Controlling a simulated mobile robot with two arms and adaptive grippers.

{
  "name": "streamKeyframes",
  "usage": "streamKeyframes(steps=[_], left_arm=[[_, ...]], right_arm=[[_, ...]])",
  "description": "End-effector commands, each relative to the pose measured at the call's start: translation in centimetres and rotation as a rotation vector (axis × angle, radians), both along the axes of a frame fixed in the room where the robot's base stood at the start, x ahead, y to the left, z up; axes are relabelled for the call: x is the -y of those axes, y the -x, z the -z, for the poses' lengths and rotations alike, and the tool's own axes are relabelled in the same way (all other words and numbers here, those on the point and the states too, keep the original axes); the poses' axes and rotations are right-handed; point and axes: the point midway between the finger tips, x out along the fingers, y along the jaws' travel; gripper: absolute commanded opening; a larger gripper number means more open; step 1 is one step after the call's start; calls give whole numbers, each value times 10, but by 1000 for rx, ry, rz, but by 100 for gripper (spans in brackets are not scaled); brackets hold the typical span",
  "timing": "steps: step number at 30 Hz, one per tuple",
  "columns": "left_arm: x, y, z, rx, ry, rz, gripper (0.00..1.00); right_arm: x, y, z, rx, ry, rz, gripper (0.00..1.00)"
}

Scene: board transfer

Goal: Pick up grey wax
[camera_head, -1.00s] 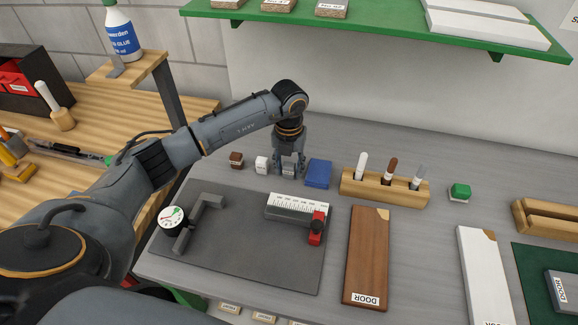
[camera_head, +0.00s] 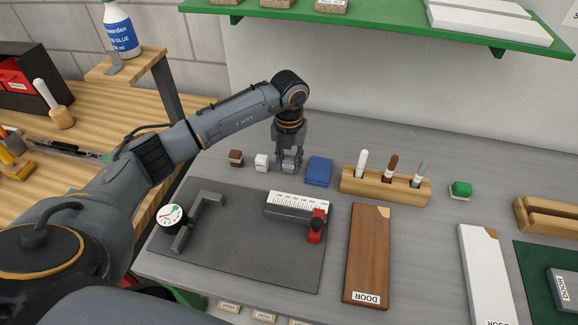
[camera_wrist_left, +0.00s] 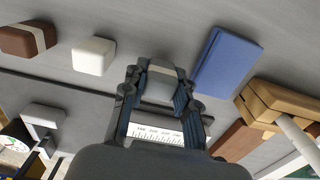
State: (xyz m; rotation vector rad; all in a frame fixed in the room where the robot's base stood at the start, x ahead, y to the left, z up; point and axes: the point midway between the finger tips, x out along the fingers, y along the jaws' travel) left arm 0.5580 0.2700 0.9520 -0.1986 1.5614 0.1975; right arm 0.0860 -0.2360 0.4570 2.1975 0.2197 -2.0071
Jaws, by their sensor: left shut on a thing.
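The grey wax (camera_wrist_left: 160,82) is a small block with a pale band across it, seen between the fingertips in the left wrist view. My left gripper (camera_head: 290,168) points down at the back of the grey bench and is shut on the wax, with a finger on each side. In the head view the fingers largely hide the wax. My right gripper is not in view.
A white block (camera_head: 262,163) and a brown block (camera_head: 236,159) sit left of the gripper. A blue box (camera_head: 319,172) sits close on its right, then a wooden holder (camera_head: 356,186) with upright sticks. A grey mat (camera_head: 250,255) with a gauge lies in front.

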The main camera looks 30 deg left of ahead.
Motion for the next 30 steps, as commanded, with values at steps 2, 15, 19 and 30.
streamKeyframes(steps=[2, 15, 19, 30], left_arm=[[0, -2, -10, 6, 0, 0, 3], [11, 73, -82, 3, -3, 2, 3], [15, 97, -93, 3, -4, 1, 3], [22, 136, -113, 2, -1, -1, 3]], right_arm=[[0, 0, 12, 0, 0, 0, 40], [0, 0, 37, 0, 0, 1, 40], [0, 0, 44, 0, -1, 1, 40], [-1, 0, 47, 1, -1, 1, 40]])
